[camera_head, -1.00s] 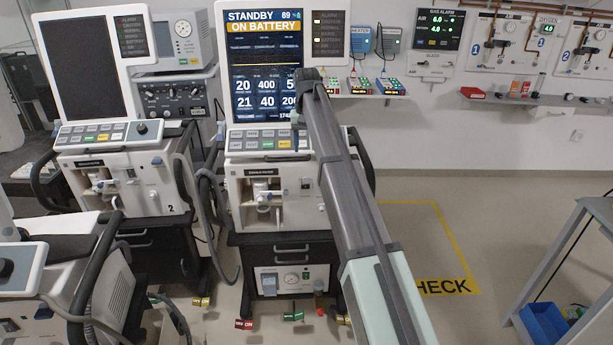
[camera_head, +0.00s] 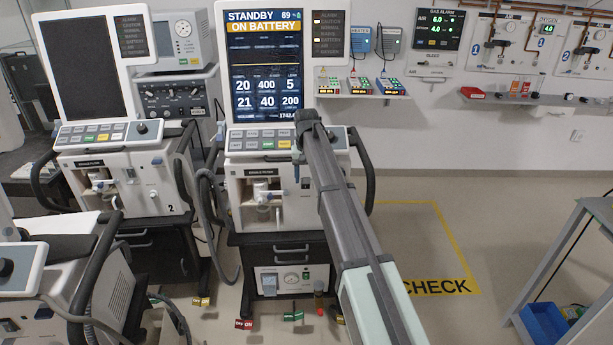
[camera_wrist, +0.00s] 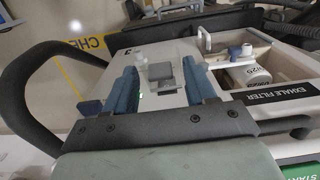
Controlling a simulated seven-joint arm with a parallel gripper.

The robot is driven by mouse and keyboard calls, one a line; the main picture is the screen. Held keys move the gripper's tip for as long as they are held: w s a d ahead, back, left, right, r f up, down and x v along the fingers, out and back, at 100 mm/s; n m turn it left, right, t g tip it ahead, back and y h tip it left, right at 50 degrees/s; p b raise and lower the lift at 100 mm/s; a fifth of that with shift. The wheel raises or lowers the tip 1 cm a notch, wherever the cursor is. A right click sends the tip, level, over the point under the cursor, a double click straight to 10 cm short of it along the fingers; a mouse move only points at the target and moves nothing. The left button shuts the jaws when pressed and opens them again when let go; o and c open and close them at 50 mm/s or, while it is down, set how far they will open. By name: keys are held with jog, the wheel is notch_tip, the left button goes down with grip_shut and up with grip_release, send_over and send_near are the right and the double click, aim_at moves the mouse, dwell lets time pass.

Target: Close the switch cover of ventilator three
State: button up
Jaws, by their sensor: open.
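The ventilator (camera_head: 285,190) with the "STANDBY ON BATTERY" screen stands in the middle of the head view, beside the unit marked 2. In the wrist view its white front panel (camera_wrist: 150,52) lies below my gripper (camera_wrist: 158,70). The two blue fingers are apart and hold nothing. A small grey block, seemingly the switch cover (camera_wrist: 161,71), shows between the fingers; I cannot tell whether they touch it or how far it is folded. In the head view my gripper (camera_head: 302,165) is in front of the ventilator's right part, largely hidden by my arm.
The exhale filter (camera_wrist: 250,75) and its recess lie right of the fingers in the wrist view. A black side handle (camera_wrist: 30,70) curves at the left. Ventilator two (camera_head: 120,180) stands close on the left. Floor by the yellow marking (camera_head: 430,235) is clear.

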jog(key=shift+c, duration=0.4)
grip_shut()
jog(key=shift+s, duration=0.1)
jog(key=shift+s+d+f+t, duration=0.1)
jog(key=shift+s+f+t, duration=0.7)
jog(key=shift+t, duration=0.6)
notch_tip(320, 180, down, 6)
jog(key=t+y, duration=0.1)
jog(key=t, duration=0.9)
jog(key=shift+f, duration=0.15)
jog(key=shift+w+f+t, duration=0.1)
jog(key=shift+t, duration=0.4)
